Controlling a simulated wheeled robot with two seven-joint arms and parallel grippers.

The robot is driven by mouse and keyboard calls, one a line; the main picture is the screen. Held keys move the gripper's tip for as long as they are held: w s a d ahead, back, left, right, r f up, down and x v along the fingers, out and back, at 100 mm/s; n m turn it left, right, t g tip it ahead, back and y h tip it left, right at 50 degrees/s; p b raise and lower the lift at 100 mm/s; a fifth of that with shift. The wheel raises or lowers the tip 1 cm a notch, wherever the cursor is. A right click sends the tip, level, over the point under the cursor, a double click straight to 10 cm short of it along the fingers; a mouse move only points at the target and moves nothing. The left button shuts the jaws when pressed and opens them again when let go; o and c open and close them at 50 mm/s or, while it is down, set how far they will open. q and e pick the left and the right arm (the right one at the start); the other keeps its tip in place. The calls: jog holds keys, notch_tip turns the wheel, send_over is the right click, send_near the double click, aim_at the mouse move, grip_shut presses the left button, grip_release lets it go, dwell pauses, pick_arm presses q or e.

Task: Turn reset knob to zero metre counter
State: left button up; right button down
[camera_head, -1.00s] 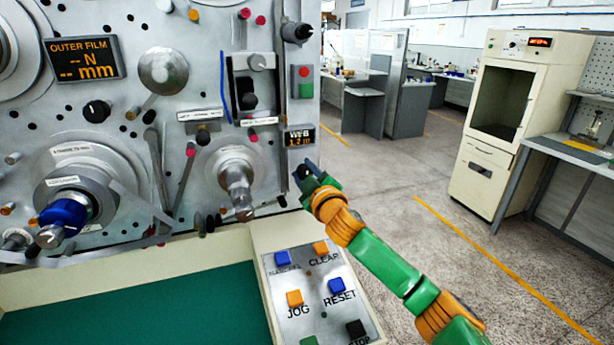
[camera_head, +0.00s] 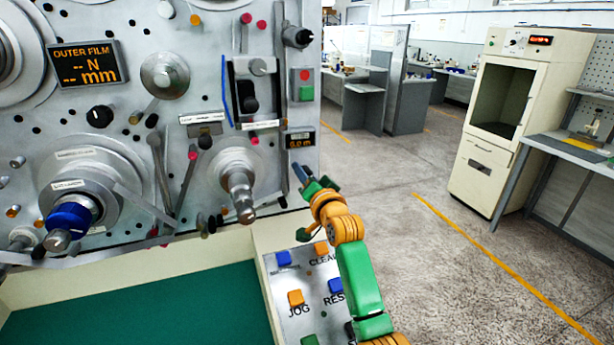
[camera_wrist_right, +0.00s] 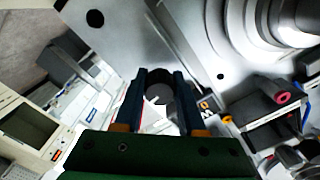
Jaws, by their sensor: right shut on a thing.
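The metre counter (camera_head: 300,139) is a small dark display near the right edge of the machine face, and it appears to read 0.0 m. My right gripper (camera_head: 301,174) is at the panel just below the counter, its arm coming up from the lower right. In the right wrist view its two dark fingers (camera_wrist_right: 160,82) are shut on the reset knob (camera_wrist_right: 158,88), a round dark-rimmed knob with a grey face. In the head view the gripper hides the knob. My left gripper is not in view.
Below my right arm is a sloped button panel (camera_head: 283,312) with blue and orange buttons, partly covered by the arm. A silver spindle (camera_head: 238,185) sticks out left of the gripper. Right of the machine the floor (camera_head: 400,255) is open, with a cream cabinet (camera_head: 482,190) farther back.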

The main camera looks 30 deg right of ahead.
jog(key=n+p, duration=0.1)
jog(key=n, duration=0.3)
jog(key=n+p, duration=0.1)
jog(key=n, duration=0.1)
jog(key=shift+d+r+n+p, duration=0.1)
jog(key=shift+r+n+p, duration=0.2)
jog(key=shift+r+p, duration=0.05)
jog(key=n, duration=0.2)
jog(key=shift+f+n+p, duration=0.15)
jog(key=shift+n+p, duration=0.15)
jog(key=shift+n, duration=0.1)
jog(key=n+p, duration=0.2)
jog(key=n, duration=0.3)
jog(key=shift+n, duration=1.5)
jog(key=shift+f, duration=0.1)
jog(key=c, duration=0.5)
grip_release()
